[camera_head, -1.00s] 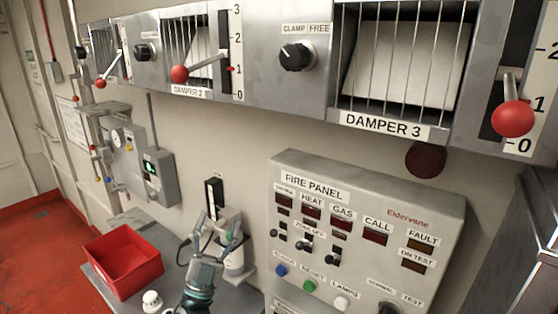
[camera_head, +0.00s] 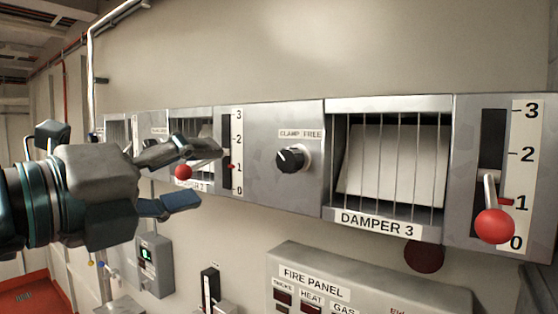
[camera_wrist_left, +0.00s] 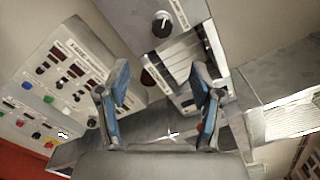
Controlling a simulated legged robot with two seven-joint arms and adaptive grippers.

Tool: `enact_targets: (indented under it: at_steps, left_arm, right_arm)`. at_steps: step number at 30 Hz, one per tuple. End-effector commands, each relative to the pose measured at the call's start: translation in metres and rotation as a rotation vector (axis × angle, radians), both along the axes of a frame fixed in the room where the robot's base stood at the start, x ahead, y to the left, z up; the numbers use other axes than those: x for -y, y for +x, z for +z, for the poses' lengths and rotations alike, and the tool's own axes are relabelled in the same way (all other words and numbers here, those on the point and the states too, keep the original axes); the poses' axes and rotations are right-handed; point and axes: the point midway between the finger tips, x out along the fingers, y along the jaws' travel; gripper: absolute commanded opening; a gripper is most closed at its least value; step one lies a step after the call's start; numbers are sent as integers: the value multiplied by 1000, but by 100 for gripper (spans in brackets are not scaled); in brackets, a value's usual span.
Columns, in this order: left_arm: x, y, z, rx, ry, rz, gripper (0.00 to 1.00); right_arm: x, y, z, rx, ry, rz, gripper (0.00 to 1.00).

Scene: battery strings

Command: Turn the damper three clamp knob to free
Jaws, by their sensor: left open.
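The damper three clamp knob (camera_head: 292,158) is a round black knob on the grey panel, left of the DAMPER 3 grille (camera_head: 392,165). Its labels, CLAMP and FREE (camera_head: 300,133), sit above it, CLAMP left and FREE right. Its white mark appears to point left, towards CLAMP. In the left wrist view, a black knob (camera_wrist_left: 161,24), which appears to be the same one, shows near the top. My left gripper (camera_head: 208,175) is open and empty, left of the knob and apart from it, in front of the damper 2 section. Its fingers (camera_wrist_left: 160,105) are spread in the left wrist view. My right gripper is out of view.
The damper 3 lever with a red ball (camera_head: 495,226) stands at the right, by its scale. The damper 2 lever ball (camera_head: 183,172) is behind my left fingers. The fire panel (camera_head: 370,285) juts out below. Wall above is clear.

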Motion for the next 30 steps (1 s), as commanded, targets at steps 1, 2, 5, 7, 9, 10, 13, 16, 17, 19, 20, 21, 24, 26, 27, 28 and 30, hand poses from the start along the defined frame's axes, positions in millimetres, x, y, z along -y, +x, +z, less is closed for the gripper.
enact_targets:
  at_steps: [1, 2, 5, 7, 9, 10, 13, 16, 17, 19, 20, 21, 24, 26, 27, 28, 30]
  left_arm:
    - [4, 2, 1, -2, 3, 4, 66]
    - [6, 5, 1, -3, 2, 5, 66]
    - [16, 17, 1, -3, 5, 1, 66]
    - [23, 30, 2, -3, 3, 1, 66]
    - [30, 43, 2, -4, 2, -1, 66]
    - [34, 49, 2, -4, 0, 0, 66]
    - [47, 68, 3, -3, 0, -1, 66]
    - [59, 87, 3, -3, 0, -1, 66]
    - [62, 93, 3, -3, -2, 0, 66]
    - [71, 104, 4, -2, -1, -2, 66]
    - [75, 109, 4, -1, 0, -2, 66]
    - [79, 115, 3, -2, 0, 0, 66]
    - [91, 126, 3, -1, 1, -3, 66]
    - [94, 131, 3, 0, 1, -1, 66]
    - [96, 133, 3, 1, 1, -1, 66]
    - [97, 134, 2, 1, 1, -1, 66]
    - [100, 136, 2, 1, 1, -1, 66]
  right_arm:
    - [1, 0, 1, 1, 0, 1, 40]
    - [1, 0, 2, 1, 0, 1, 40]
    - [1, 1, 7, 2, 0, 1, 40]
    - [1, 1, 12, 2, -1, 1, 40]
    - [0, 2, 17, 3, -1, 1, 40]
    - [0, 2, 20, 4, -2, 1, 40]
    - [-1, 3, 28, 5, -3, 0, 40]
    - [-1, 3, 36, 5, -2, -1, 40]
    - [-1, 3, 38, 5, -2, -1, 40]
    - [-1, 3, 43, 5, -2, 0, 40]
    - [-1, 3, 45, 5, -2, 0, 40]
    - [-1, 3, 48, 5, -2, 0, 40]
    - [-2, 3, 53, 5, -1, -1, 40]
    - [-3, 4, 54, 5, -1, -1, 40]
    - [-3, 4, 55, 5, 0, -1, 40]
    - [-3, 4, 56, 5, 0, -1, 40]
    - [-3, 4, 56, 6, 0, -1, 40]
